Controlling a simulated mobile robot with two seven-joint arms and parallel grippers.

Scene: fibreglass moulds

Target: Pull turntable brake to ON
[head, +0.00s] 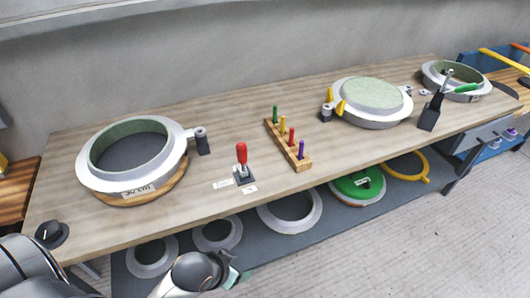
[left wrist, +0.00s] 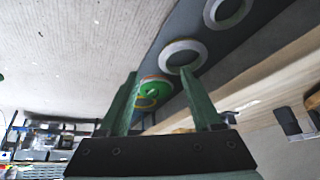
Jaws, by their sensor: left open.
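A red-handled lever (head: 241,155), apparently the turntable brake, stands nearly upright on a small base on the bench. Two small white labels (head: 223,183) lie by its base; their wording is too small to read. A round mould (head: 88,172) sits on a wooden disc to its left, apparently the turntable. My left gripper (head: 232,272) is low at the front edge of the bench, below and apart from the lever. In the left wrist view its two green fingers (left wrist: 160,78) are spread with nothing between them. The lever is not recognisable there. My right gripper is out of view.
A wooden rack (head: 288,145) with coloured pegs stands right of the lever. A second mould (head: 370,104) and a third (head: 455,80) are farther right. A black knob (head: 51,234) is at the bench's left corner. Rings and a green disc (head: 357,187) lie on the lower shelf.

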